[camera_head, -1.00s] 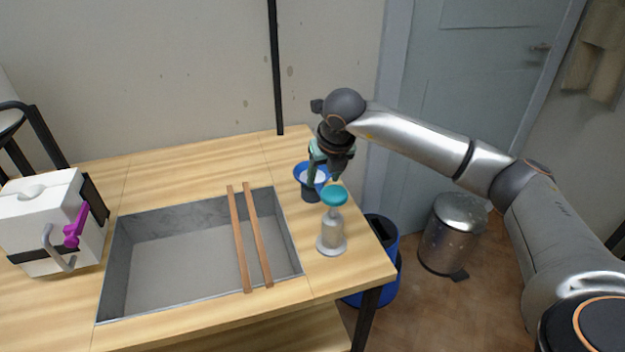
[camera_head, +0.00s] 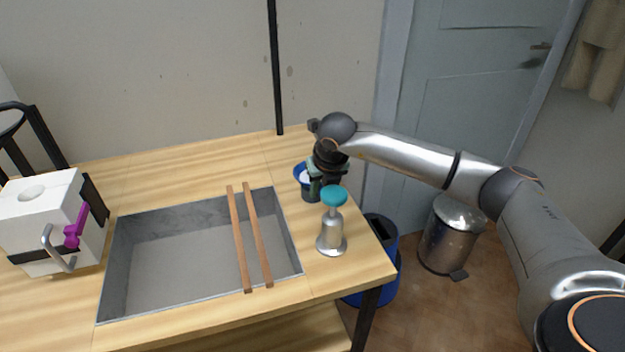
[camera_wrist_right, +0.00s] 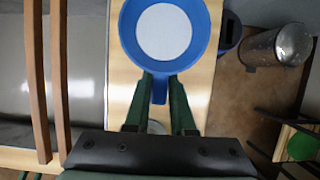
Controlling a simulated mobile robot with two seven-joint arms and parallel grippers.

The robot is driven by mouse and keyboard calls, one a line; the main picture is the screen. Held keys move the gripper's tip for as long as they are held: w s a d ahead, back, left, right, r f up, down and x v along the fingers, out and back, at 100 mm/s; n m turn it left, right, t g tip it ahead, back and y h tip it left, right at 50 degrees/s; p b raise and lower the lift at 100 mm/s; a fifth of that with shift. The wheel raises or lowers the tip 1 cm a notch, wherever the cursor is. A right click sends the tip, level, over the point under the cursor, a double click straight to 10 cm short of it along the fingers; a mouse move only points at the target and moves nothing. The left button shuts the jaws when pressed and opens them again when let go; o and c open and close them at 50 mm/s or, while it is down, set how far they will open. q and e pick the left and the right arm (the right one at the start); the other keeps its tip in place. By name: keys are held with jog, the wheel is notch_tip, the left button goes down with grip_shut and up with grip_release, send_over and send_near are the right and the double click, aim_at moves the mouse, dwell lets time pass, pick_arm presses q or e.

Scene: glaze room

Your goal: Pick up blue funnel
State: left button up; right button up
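The blue funnel (camera_head: 298,171) is at the right back of the wooden table, seen partly behind my right gripper. In the right wrist view the funnel (camera_wrist_right: 134,32) shows as a round blue rim with a white round area inside and a blue tab pointing toward my gripper. My right gripper (camera_head: 318,185) is lowered beside the funnel's near side. In the right wrist view its two green fingers (camera_wrist_right: 160,90) stand on either side of the blue tab, with narrow gaps, so it looks open. The funnel's lower part is mostly hidden. My left gripper is not in view.
A silver bell-shaped thing with a teal top (camera_head: 332,240) stands close in front of my right gripper. A grey basin (camera_head: 180,270) with two wooden sticks (camera_head: 248,240) across it lies left. A white box (camera_head: 45,215) stands far left. Bins (camera_head: 452,235) stand on the floor.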

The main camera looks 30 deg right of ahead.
grip_shut()
jog(key=shift+r, duration=0.1)
